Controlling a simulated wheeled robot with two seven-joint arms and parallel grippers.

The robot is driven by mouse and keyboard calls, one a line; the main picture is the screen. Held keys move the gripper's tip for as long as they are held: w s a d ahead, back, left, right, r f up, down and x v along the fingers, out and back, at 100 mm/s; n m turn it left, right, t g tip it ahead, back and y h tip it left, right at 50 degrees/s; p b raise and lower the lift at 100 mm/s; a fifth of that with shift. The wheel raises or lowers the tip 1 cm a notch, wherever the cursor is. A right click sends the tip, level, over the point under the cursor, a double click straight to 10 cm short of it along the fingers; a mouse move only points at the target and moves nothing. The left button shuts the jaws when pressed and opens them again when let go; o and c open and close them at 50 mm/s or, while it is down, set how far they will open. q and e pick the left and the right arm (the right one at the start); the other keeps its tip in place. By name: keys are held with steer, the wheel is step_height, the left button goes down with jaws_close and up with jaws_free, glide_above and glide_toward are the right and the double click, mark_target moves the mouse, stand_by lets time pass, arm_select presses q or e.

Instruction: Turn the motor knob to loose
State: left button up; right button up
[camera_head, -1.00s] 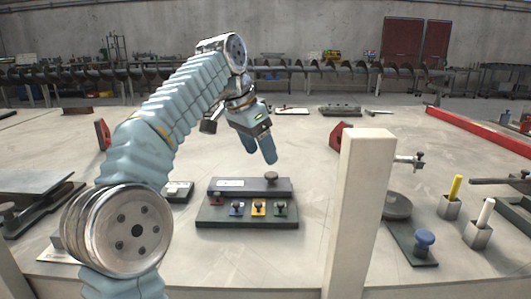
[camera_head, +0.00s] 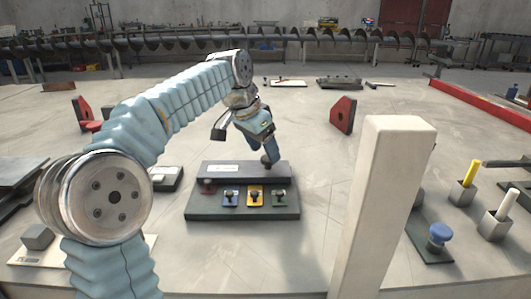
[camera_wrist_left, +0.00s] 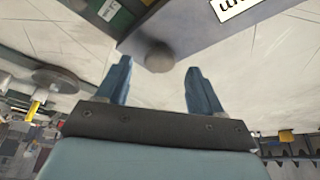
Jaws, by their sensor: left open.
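A dark control panel (camera_head: 195,210) lies on the table, with a raised back block bearing a white label. A round grey knob shows in the left wrist view (camera_wrist_left: 158,56) on that block; in the head view my fingers mostly hide it. My left gripper (camera_head: 268,161) points down at the right part of the block. Its two blue fingers are apart, and in the wrist view (camera_wrist_left: 159,70) the knob appears between and just beyond their tips. I cannot tell whether they touch it. The knob's setting is not readable. My right gripper is out of view.
Small red, blue, yellow (camera_head: 255,197) and green switches sit along the panel's front step. A pale upright post (camera_head: 385,210) stands to its right. Beyond it are a blue-topped knob (camera_head: 440,234) and holders with yellow and white sticks.

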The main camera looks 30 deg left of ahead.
arm_select(q)
steer(key=shift+x, duration=1.15)
steer(key=shift+c, duration=0.2)
steer(key=c, duration=1)
